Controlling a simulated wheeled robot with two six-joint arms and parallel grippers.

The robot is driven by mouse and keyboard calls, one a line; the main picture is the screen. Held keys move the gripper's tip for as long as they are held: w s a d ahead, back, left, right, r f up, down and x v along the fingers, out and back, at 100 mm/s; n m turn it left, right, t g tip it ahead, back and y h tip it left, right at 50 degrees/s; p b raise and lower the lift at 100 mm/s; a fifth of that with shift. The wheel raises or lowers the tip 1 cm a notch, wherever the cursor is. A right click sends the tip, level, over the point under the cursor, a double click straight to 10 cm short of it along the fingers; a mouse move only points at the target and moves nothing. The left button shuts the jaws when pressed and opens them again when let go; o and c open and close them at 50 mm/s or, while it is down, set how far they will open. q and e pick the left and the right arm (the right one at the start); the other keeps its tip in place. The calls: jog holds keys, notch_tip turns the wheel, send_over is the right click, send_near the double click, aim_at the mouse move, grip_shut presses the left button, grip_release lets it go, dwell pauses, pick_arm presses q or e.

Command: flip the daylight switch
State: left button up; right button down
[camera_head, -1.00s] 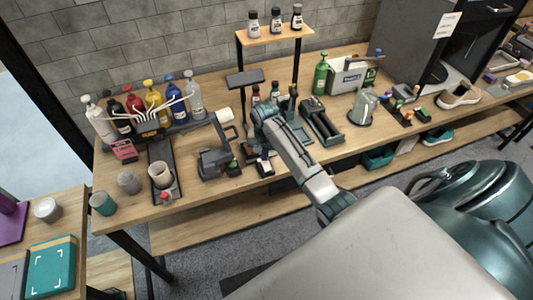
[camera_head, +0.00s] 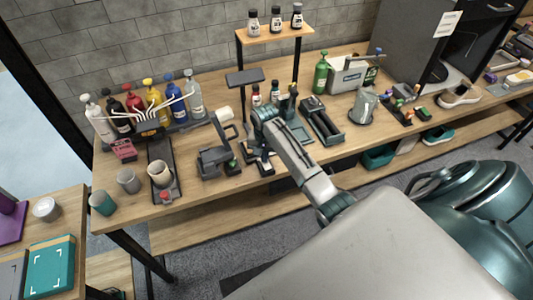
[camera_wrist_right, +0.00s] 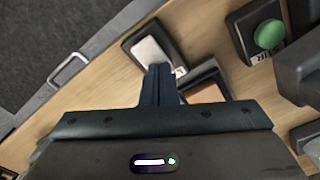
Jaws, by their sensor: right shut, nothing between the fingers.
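A small dark switch box with a pale rocker plate (camera_wrist_right: 152,52) lies just beyond my right fingertips in the right wrist view. Its label is mostly covered, so I cannot read whether it is the daylight switch. In the head view the box (camera_head: 265,169) sits near the table's front edge, partly behind my gripper. My right gripper (camera_wrist_right: 160,72) is shut and empty, its tips at the near edge of that box; I cannot tell if they touch. It also shows in the head view (camera_head: 258,150), pointing down. My left gripper is not in view.
A box with a green button (camera_wrist_right: 268,34) stands to the right in the wrist view. Another dark box with a tan top (camera_wrist_right: 205,92) is partly hidden by my fingers. A dark grey stand (camera_head: 214,160) is left of the gripper. A metal handle (camera_wrist_right: 68,70) is at the table edge.

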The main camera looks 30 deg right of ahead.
jog(key=shift+s+f, duration=0.1)
jog(key=shift+f, duration=0.05)
jog(key=shift+r+p, duration=0.95)
jog(key=shift+r, duration=2.55)
